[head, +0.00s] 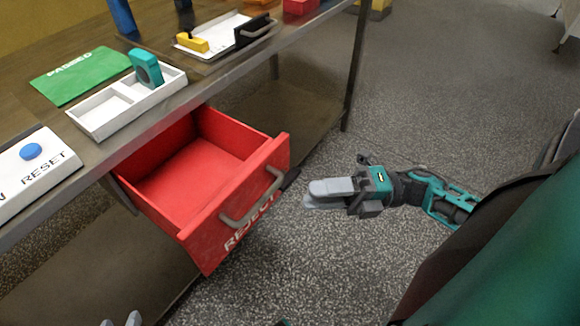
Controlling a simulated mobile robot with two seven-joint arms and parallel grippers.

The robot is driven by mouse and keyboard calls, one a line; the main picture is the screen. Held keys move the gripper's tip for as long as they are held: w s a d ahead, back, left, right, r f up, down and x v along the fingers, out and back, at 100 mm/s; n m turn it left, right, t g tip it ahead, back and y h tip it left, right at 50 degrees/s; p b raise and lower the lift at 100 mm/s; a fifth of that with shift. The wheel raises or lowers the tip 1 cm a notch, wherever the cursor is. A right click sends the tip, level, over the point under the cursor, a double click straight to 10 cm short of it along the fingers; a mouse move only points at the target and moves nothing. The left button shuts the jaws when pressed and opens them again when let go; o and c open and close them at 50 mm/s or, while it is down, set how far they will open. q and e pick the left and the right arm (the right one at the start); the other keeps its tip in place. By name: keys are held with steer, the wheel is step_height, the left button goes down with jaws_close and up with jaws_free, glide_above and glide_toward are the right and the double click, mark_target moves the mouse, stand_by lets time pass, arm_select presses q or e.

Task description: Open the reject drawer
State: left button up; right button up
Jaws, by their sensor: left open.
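The red reject drawer (205,172) stands pulled out from under the bench, and its inside looks empty. Its front panel carries a grey bar handle (252,203) and white lettering, partly hidden by the handle. My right gripper (308,195) is in the air to the right of the drawer front, apart from the handle, pointing left. Its fingers overlap in this view, so its opening is unclear. My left gripper (120,321) shows only its two spread fingertips at the bottom edge, below and left of the drawer. It is open and away from the handle.
The bench top above holds a white panel with a blue button (31,151), a green mat (80,76), a white divided tray (125,104) with a teal item (146,68), and another tray with a yellow item (192,43). Speckled floor (420,125) is clear right of the drawer.

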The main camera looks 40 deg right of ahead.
steer(key=v, duration=0.4)
steer(key=shift+d, duration=0.1)
stand_by(0.5)
